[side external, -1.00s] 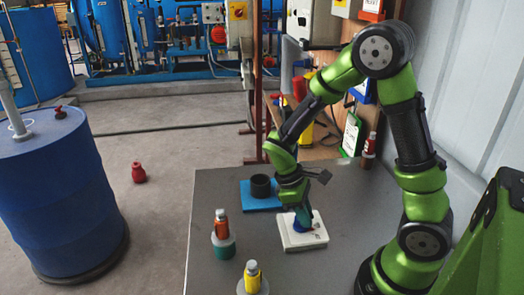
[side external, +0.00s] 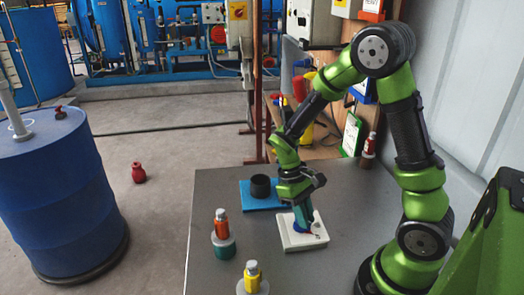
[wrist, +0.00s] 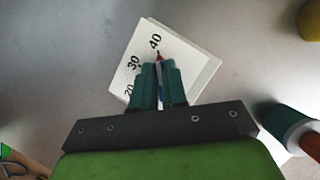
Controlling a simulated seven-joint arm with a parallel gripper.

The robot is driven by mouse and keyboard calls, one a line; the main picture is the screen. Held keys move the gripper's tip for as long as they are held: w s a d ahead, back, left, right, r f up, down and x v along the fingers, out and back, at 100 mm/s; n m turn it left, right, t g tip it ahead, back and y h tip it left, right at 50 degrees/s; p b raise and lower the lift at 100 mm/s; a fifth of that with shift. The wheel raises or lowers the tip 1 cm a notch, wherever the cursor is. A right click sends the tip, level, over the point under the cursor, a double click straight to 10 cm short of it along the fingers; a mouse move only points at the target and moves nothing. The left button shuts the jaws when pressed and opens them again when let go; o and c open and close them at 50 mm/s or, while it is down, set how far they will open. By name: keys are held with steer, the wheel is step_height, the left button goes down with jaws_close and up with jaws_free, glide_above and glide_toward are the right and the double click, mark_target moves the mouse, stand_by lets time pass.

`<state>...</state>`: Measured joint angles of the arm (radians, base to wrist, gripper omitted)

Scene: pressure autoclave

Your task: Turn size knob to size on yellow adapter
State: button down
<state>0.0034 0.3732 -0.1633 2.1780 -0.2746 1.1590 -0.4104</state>
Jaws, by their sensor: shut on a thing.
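The size knob (wrist: 159,70) is blue with a red pointer tip, set on a white dial plate (wrist: 196,80) marked 20, 30 and 40. The red tip points close to the 40 in the wrist view. In the side view the plate (side external: 290,243) lies on the table, with the knob (side external: 303,229) mostly hidden. My gripper (wrist: 158,67) has its teal fingers shut on the knob; it also shows in the side view (side external: 303,222). The yellow adapter (side external: 252,279) stands upright at the table's front; its size marking is not legible.
An orange adapter (side external: 221,224) on a teal base stands left of the plate. A blue plate (side external: 256,203) with a black ring (side external: 260,186) lies behind. A red bottle (side external: 369,147) stands at the table's back right. The table between the orange adapter and dial plate is clear.

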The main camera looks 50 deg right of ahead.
steer(key=c, duration=1.2)
jaws_free()
steer(key=shift+o, duration=0.2)
steer(key=v, duration=1.7)
steer(key=shift+f, duration=0.1)
steer(key=s+a+r+m+t+y, duration=0.1)
steer(key=s+a+r+m+t, duration=0.1)
steer(key=s+a+r+t, duration=0.3)
steer(key=s+a+t, duration=0.3)
steer(key=t, duration=0.3)
steer(key=shift+m+t+y, duration=0.3)
steer(key=shift+m, duration=0.1)
